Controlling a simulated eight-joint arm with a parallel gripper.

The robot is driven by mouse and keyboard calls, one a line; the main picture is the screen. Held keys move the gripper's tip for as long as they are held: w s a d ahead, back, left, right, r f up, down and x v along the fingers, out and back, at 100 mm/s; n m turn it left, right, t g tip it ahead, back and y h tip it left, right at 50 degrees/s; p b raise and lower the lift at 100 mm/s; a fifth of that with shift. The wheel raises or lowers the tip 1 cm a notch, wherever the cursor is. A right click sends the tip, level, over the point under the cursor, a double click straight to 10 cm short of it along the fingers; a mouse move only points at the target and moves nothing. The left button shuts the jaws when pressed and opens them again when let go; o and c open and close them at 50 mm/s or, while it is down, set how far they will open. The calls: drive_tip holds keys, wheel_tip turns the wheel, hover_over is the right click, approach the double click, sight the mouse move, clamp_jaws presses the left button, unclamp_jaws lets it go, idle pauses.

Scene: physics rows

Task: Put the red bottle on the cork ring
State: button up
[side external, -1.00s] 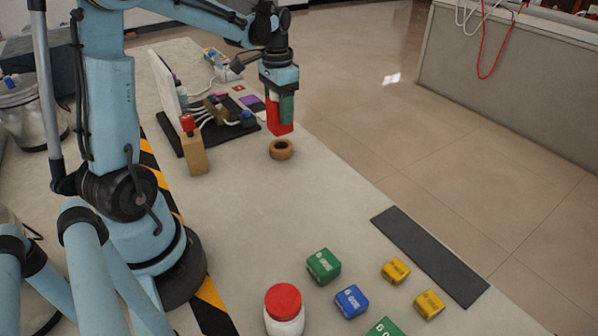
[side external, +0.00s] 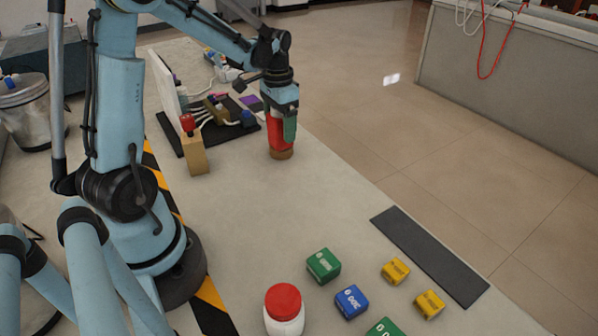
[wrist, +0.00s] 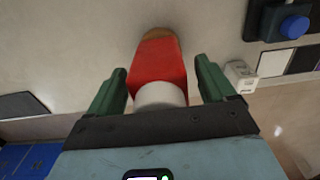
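The red bottle (side external: 277,132) stands upright on the cork ring (side external: 281,155) in the side view, its base at the ring. In the wrist view the bottle (wrist: 158,66) has a white top, and a brown edge of the ring (wrist: 157,33) shows past its far end. My gripper (wrist: 160,78) has its green fingers on either side of the bottle, with a gap visible on each side, so it is open around it. The gripper (side external: 283,127) partly hides the bottle in the side view.
A wooden block with a red top (side external: 194,148) and a black board with cables (side external: 217,128) stand left of the ring. Green, blue and yellow blocks, a red-lidded jar (side external: 284,312) and a dark strip (side external: 428,256) lie in front. The table between is clear.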

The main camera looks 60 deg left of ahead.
drive_tip(key=shift+r, duration=0.1)
wheel_tip(320, 180, up, 11)
drive_tip(key=shift+r, duration=0.4)
drive_tip(key=shift+d+r, duration=0.15)
drive_tip(key=shift+d, duration=0.1)
drive_tip(key=s+d+f+t, duration=0.2)
drive_tip(key=s+d+t, duration=0.1)
drive_tip(key=d, duration=0.6)
drive_tip(key=s+d+f+t, duration=0.2)
drive_tip(key=s+d+t, duration=0.1)
drive_tip(key=d, duration=0.6)
drive_tip(key=shift+s+f+t, duration=0.25)
drive_tip(key=shift+t, duration=0.35)
